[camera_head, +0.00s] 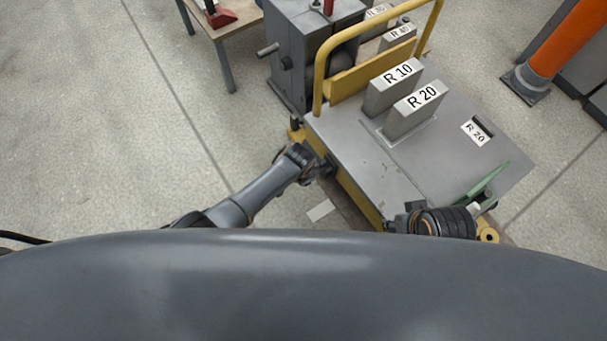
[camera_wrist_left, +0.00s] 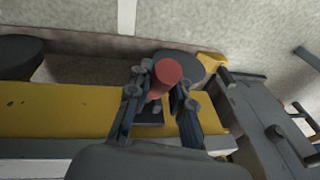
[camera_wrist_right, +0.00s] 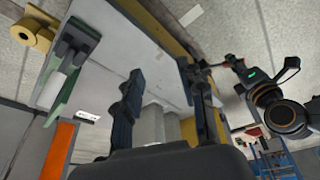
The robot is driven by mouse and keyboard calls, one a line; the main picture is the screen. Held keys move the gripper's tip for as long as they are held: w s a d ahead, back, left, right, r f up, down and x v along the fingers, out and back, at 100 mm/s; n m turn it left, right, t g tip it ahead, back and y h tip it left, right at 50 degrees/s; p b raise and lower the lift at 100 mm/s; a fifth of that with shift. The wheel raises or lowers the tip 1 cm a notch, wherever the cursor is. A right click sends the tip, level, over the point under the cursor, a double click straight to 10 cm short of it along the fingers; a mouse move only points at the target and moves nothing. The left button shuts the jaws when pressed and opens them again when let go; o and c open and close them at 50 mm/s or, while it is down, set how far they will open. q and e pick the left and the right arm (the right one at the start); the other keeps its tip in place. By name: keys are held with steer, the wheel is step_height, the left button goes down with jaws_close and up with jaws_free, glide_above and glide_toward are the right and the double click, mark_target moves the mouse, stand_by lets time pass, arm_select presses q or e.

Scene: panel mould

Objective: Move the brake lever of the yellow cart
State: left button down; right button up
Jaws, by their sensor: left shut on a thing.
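The yellow cart (camera_head: 350,195) has a grey deck and a yellow push frame and stands right of centre in the head view. My left gripper (camera_head: 328,168) is at the cart's left side edge. In the left wrist view my left gripper (camera_wrist_left: 160,95) is shut on a red-ended lever (camera_wrist_left: 168,72), beside the yellow side rail (camera_wrist_left: 70,110). The lever is hidden in the head view. In the right wrist view my right gripper (camera_wrist_right: 160,85) is open and empty, with the deck beyond its fingers. Its fingertips are hard to make out in the head view.
Blocks marked R 10 (camera_head: 394,88) and R 20 (camera_head: 412,112) stand on the deck. A green part (camera_head: 487,184) is at the deck's right front, near my right arm. A grey machine (camera_head: 300,50) stands behind the cart, and an orange post (camera_head: 565,40) is at right.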

arm_select(q)
steer(key=shift+w+d+r+g+y, duration=0.15)
steer(key=shift+r+g+y, duration=0.15)
steer(key=shift+r, duration=0.05)
arm_select(e)
steer(key=shift+x, duration=1.35)
arm_select(q)
steer(key=c, duration=1.2)
jaws_free()
steer(key=shift+o, duration=0.2)
arm_select(e)
steer(key=shift+d, duration=0.1)
arm_select(q)
step_height(320, 180, up, 12)
steer(key=s, duration=0.2)
steer(key=shift+s+f, duration=0.15)
steer(key=shift+s, duration=0.05)
